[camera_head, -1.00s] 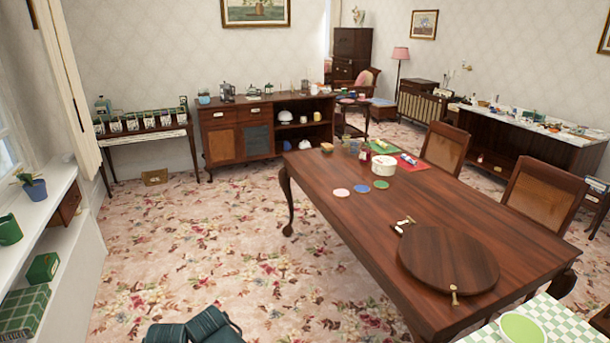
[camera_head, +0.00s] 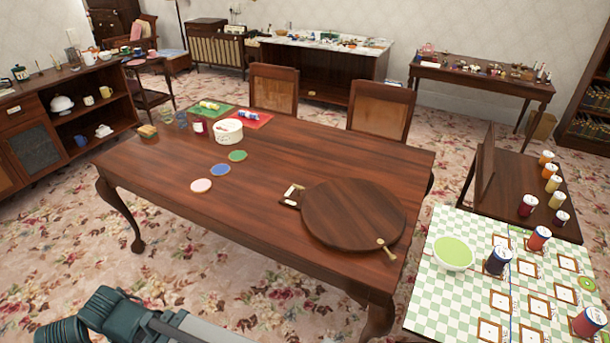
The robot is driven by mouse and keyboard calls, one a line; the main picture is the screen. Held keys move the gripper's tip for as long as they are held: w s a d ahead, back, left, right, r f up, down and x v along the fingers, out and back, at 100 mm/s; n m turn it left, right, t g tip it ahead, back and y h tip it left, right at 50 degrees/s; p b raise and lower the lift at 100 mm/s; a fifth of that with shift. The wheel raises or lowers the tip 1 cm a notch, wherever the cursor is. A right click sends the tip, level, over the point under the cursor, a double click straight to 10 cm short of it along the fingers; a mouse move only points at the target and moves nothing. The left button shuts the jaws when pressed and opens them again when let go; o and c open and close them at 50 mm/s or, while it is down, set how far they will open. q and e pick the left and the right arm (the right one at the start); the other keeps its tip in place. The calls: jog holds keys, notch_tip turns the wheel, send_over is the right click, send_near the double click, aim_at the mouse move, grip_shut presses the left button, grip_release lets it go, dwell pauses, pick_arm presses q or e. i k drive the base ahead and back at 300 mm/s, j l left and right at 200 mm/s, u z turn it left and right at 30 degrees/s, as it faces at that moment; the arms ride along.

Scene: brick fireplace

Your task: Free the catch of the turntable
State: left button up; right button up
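The turntable (camera_head: 350,215) is a round dark wooden disc lying flat on the right end of the long dining table (camera_head: 270,165). A small brass-coloured catch or handle (camera_head: 386,249) sits at its near right rim; whether it is engaged is too small to tell. A small dark wooden piece with pale plates (camera_head: 292,196) sits at its left rim. Teal and grey links of my own arm show at the bottom left, well apart from the turntable. Neither gripper's fingers show.
Pink, blue and green coasters, a white round box (camera_head: 228,131) and small jars lie on the table's far left part. Two chairs (camera_head: 378,115) stand behind it. A checked table (camera_head: 465,285) with a green bowl and cans is close at right. Floor is open at front left.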

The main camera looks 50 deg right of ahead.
aim_at(299, 188)
jog(key=i+l+z, duration=0.1)
jog(key=i+z, duration=0.2)
jog(key=z, duration=0.2)
jog(key=i+z, duration=0.25)
jog(key=z, duration=0.25)
jog(key=i+j+z, duration=0.2)
jog(key=z, duration=0.25)
jog(key=i+z, duration=0.55)
jog(key=z, duration=0.25)
jog(key=i+j+z, duration=0.35)
jog(key=k+l, duration=0.1)
